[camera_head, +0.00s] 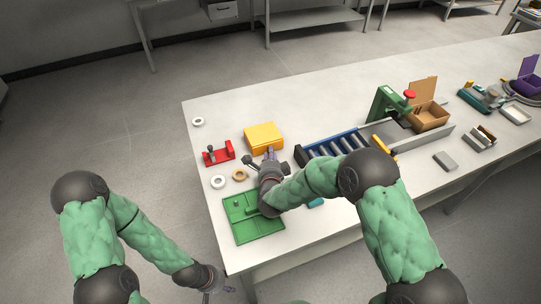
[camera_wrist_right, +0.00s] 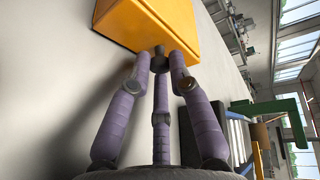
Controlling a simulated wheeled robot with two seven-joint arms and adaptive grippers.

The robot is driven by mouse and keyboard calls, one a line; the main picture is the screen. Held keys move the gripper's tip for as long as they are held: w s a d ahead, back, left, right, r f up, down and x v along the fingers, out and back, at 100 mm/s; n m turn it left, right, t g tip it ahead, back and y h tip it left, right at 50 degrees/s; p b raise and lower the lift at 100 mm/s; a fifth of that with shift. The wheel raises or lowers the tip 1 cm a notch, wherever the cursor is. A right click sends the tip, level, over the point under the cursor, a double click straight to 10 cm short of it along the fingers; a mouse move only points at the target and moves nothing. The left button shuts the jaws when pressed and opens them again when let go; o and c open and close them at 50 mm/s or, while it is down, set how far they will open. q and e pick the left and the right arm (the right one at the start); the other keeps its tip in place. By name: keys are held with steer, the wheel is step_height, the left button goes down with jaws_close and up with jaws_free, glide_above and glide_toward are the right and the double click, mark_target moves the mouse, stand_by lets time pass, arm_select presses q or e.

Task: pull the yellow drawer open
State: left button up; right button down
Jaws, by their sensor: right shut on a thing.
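The yellow drawer (camera_head: 263,138) is a box-like unit on the table, left of the roller conveyor. My right gripper (camera_head: 270,155) is at its near side. In the right wrist view, the yellow drawer (camera_wrist_right: 155,22) fills the top. There my right gripper (camera_wrist_right: 160,58) has its fingers closed together on a small dark knob (camera_wrist_right: 160,49) at the drawer's front. The fingertips hide part of the knob. No clear gap shows between drawer and housing. My left gripper (camera_head: 219,290) hangs low beside the table's near left corner, away from the drawer. Its fingers are too small to read.
A red fixture (camera_head: 219,156), rings (camera_head: 218,182) and a green tray (camera_head: 238,212) lie near the drawer. The blue roller conveyor (camera_head: 335,146) and a green press (camera_head: 385,102) stand to the right. Free table shows behind and left of the drawer.

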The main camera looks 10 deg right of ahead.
steer(key=s, duration=0.2)
steer(key=s+d, duration=0.1)
steer(key=s, duration=0.4)
steer(key=shift+d, duration=0.25)
steer(key=c, duration=1.2)
jaws_free()
steer(key=shift+o, duration=0.2)
steer(key=v, duration=1.1)
steer(key=shift+s+a+r, duration=0.15)
steer(key=shift+s, duration=0.35)
